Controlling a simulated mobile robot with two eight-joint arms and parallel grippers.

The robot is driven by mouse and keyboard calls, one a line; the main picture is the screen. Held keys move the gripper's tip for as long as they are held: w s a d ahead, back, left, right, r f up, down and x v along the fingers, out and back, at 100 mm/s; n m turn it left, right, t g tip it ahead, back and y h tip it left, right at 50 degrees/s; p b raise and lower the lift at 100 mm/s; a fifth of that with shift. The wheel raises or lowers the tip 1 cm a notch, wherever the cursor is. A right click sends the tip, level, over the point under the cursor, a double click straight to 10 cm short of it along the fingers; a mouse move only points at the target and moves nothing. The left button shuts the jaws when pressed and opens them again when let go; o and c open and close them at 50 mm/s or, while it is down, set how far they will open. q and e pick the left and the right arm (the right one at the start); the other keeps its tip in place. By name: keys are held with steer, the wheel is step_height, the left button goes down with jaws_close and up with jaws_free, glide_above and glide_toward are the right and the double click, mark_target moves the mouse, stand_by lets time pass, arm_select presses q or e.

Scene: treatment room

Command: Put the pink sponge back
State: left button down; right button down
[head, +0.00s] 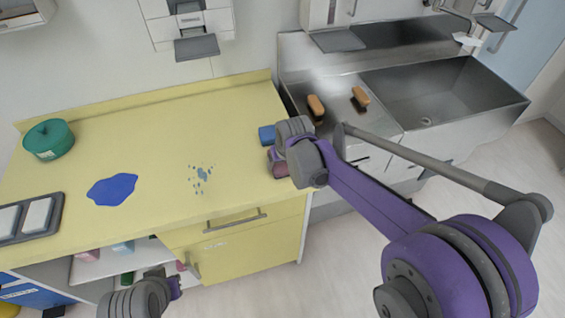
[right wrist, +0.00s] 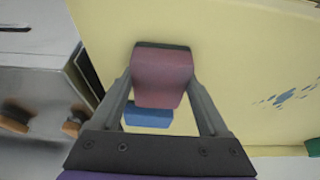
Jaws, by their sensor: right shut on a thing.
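My right gripper (head: 284,158) is at the right end of the yellow counter and is shut on the pink sponge (head: 279,170). In the right wrist view the pink sponge (right wrist: 162,76) sits between the two fingers (right wrist: 162,88), with a dark layer along its far edge. A blue sponge (head: 267,136) lies on the counter just behind the gripper; it also shows between the fingers in the right wrist view (right wrist: 148,116). My left gripper (head: 172,286) is low in front of the counter's open shelf, and its fingers are not clear.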

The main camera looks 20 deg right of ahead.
steer(key=shift+f, duration=0.2)
jaws_free()
steer(key=shift+r, duration=0.1)
steer(key=shift+r, duration=0.25)
steer(key=v, duration=1.1)
steer(key=s+d+f, duration=0.1)
steer(key=s+f, duration=0.3)
steer(key=s, duration=0.6)
steer(key=s+d+f, duration=0.1)
steer(key=s+f, duration=0.4)
steer(key=s, duration=0.6)
steer(key=shift+d+f+t+p, duration=0.15)
steer(key=shift+d+t+p, duration=0.2)
steer(key=shift+t, duration=0.05)
